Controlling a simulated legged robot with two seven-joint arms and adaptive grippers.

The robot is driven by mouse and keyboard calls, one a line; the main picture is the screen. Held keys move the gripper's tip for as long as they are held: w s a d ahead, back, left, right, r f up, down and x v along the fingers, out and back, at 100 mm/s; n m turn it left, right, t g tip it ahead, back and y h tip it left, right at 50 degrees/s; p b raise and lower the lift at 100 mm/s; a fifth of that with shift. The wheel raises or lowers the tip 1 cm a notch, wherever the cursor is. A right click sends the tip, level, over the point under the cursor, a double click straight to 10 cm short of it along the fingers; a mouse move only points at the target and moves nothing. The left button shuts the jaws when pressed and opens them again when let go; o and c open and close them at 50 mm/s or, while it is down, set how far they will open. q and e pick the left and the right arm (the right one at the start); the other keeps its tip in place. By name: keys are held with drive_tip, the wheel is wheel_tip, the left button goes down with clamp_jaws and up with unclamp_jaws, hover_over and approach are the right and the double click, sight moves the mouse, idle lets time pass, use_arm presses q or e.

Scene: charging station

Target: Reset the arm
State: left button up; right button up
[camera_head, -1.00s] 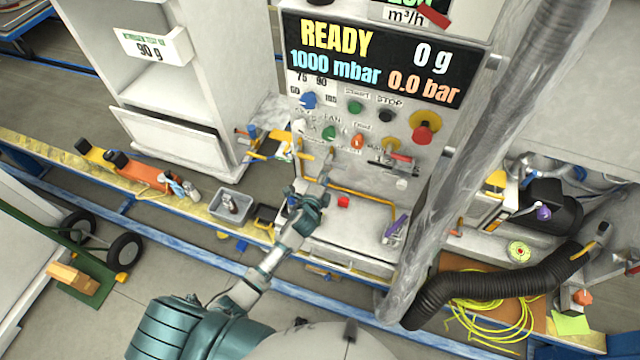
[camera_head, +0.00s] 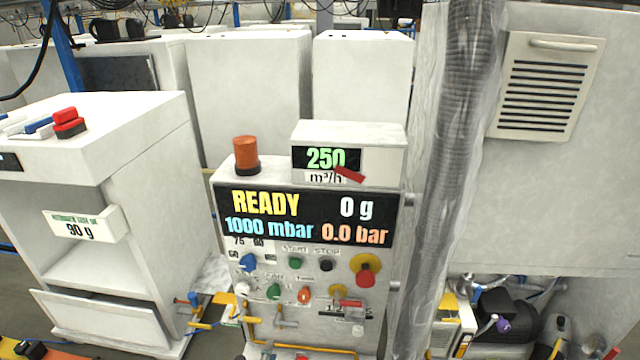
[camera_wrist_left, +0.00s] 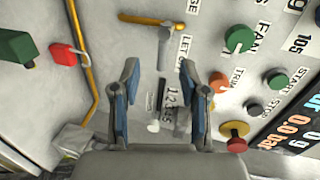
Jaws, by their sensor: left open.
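My left gripper (camera_wrist_left: 158,78) shows in the wrist view with its two blue-grey fingers apart and nothing between them. It faces the control panel, and a T-shaped handle (camera_wrist_left: 162,35) with a yellow end is ahead of the fingertips. I cannot tell the gap to the panel. In the head view I cannot make out my left gripper. The panel's display (camera_head: 305,216) reads READY, 0 g, 1000 mbar and 0.0 bar. My right gripper is in neither view.
A red emergency button (camera_head: 365,276) on a yellow base sticks out of the panel. A clear-wrapped hose (camera_head: 440,190) hangs right of it. A white cabinet (camera_head: 110,200) stands left. In the wrist view, a red padlock (camera_wrist_left: 62,54) and a yellow rail (camera_wrist_left: 80,50) are at left.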

use_arm(q)
drive_tip(key=s+a+f+n+g, duration=0.15)
drive_tip(key=s+n+g, duration=0.3)
drive_tip(key=s, duration=0.65)
drive_tip(key=s+f+n+g, duration=0.35)
drive_tip(key=s+n, duration=0.25)
drive_tip(key=s, duration=0.4)
drive_tip(key=s+a+f+n+g, duration=0.15)
drive_tip(key=s+n+g, duration=0.3)
drive_tip(key=s, duration=0.65)
wheel_tip(320, 180, down, 30)
drive_tip(key=s+b, duration=0.2)
drive_tip(key=s+a+f+g+b, duration=0.1)
drive_tip(key=s+a+f+g, duration=0.1)
drive_tip(key=s+f, duration=1.3)
drive_tip(key=shift+s+a+f, duration=0.3)
drive_tip(key=shift+s+a, duration=0.05)
drive_tip(key=shift+s, duration=0.5)
